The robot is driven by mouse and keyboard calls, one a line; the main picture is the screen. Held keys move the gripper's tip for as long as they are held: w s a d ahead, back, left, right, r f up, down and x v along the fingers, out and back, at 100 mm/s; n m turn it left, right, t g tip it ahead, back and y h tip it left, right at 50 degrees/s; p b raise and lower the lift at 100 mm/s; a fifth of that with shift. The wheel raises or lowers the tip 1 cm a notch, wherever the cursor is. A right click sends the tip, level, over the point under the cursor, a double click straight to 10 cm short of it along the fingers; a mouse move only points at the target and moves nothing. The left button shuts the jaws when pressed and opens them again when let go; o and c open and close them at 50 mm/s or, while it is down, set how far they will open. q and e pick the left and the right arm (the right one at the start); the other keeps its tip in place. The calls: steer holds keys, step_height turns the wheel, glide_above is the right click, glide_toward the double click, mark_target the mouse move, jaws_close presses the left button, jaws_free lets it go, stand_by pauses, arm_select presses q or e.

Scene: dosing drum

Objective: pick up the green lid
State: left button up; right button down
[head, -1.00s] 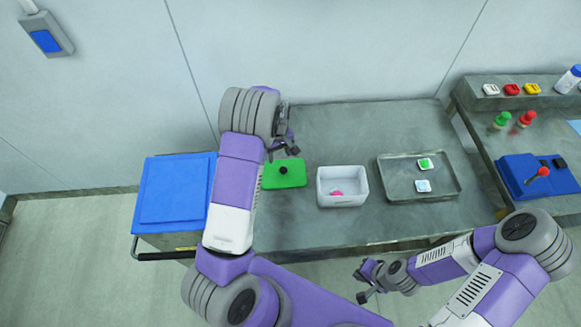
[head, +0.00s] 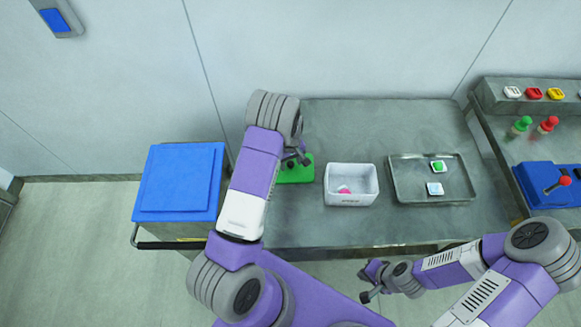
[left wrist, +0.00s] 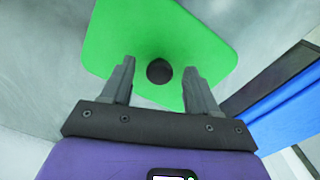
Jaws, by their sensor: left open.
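The green lid (head: 298,172) lies flat on the grey table, left of the white bin, partly hidden by my left arm in the head view. In the left wrist view the green lid (left wrist: 158,38) fills the upper middle, with its round black knob (left wrist: 159,71) showing between the fingers. My left gripper (head: 297,160) is over the lid; in the left wrist view the gripper (left wrist: 157,84) is open, its fingers apart on either side of the knob and not visibly touching it. My right gripper (head: 364,286) hangs in front of the table's front edge, far from the lid; its jaws are too small to judge.
A white bin (head: 351,199) with a pink item inside stands right of the lid. A metal tray (head: 410,194) holds two small pieces, one green-topped. A blue-lidded box (head: 180,180) stands at the left. A side bench with a blue lever device (head: 540,197) is at the right.

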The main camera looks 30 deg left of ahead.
arm_select(q)
jaws_close()
stand_by(0.3)
